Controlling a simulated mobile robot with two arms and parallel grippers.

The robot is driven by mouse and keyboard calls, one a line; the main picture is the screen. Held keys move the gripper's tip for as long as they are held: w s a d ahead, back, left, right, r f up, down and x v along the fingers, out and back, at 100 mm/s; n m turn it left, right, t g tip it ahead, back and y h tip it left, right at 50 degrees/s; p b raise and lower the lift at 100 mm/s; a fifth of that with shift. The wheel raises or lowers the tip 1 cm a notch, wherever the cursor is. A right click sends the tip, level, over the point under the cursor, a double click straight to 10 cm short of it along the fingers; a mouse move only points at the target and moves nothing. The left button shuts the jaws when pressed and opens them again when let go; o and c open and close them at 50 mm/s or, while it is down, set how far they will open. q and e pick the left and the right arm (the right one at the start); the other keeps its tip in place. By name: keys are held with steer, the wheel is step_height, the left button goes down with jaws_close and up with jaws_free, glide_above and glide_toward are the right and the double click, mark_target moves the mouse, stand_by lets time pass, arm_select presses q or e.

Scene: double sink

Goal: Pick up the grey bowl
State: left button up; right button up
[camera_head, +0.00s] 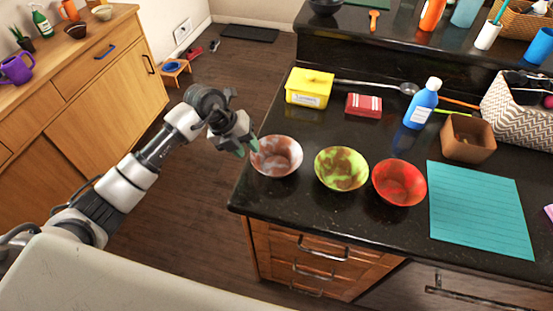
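A greyish bowl with brown-red patches (276,157) stands upright near the left edge of the dark counter, leftmost in a row of three. It looks like the grey bowl. A green and brown bowl (341,168) and a red bowl (399,182) stand to its right. My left gripper (244,148) is at the left rim of the greyish bowl, with its fingertips close to it. I cannot tell if they touch the rim, nor how far the fingers are apart. My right gripper is out of view.
Behind the bowls are a yellow box (309,87), a red packet (363,104), a ladle (376,86) and a blue bottle (421,104). A brown square container (467,138) and a teal mat (480,210) are at the right. The counter in front of the bowls is clear.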

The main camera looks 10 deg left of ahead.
mark_target(255, 158)
arm_select(q)
steer(key=shift+d+f+p, duration=0.25)
steer(key=shift+f+p, duration=0.1)
steer(key=x, duration=0.1)
steer(key=p+x, duration=0.1)
steer(key=x, duration=0.1)
steer(key=shift+s+d+f, duration=0.1)
steer(key=shift+s+f, duration=0.05)
steer(key=shift+f, duration=0.15)
steer(key=shift+d+f, duration=0.1)
steer(key=shift+f, duration=0.2)
steer(key=shift+c, duration=0.3)
jaws_close()
